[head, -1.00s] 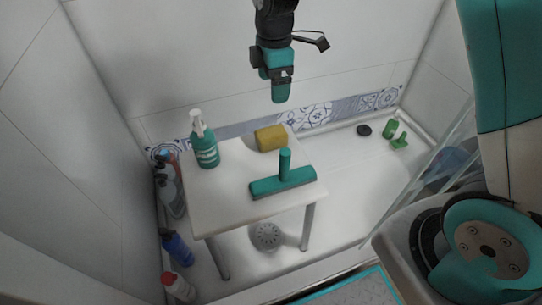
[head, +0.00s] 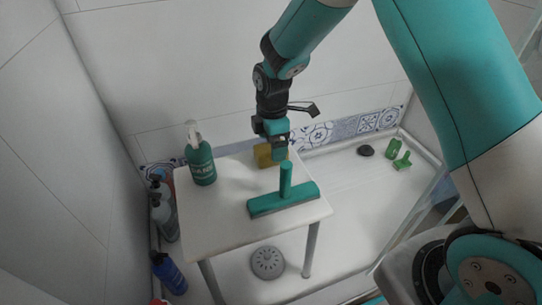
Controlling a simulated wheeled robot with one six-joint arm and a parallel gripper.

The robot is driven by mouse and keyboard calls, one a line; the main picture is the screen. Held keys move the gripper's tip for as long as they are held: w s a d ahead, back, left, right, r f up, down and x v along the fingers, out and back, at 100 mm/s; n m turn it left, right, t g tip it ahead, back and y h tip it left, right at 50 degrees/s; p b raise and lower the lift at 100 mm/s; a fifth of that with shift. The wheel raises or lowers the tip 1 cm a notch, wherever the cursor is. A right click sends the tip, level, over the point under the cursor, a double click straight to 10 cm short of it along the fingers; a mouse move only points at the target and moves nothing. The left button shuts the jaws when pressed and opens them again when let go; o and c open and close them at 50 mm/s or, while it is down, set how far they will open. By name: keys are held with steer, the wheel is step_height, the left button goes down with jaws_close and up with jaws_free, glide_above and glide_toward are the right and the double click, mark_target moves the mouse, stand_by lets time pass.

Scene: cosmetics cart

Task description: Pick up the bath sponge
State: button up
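The bath sponge (head: 263,158) is a yellow block on the back edge of the white stool (head: 222,216) in the head view. My gripper (head: 279,157) has its tip in front of the sponge's right part and hides some of it. I cannot tell whether the gripper touches the sponge or is above it. The fingers appear as one teal block, so I cannot see whether they are open or shut.
A teal squeegee (head: 283,203) with an upright handle lies on the stool just in front of the sponge. A green pump bottle (head: 201,163) stands at the stool's left. Several bottles (head: 165,220) stand along the left wall. The tiled wall (head: 190,80) is close behind.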

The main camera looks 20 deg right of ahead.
step_height(320, 180, down, 4)
steer(key=shift+w+a+f+b, duration=0.15)
steer(key=shift+f+b, duration=0.1)
steer(key=shift+b, duration=0.6)
steer(key=shift+r, duration=0.1)
steer(key=shift+c, duration=0.2)
steer(key=c, duration=1)
steer(key=shift+o, duration=0.2)
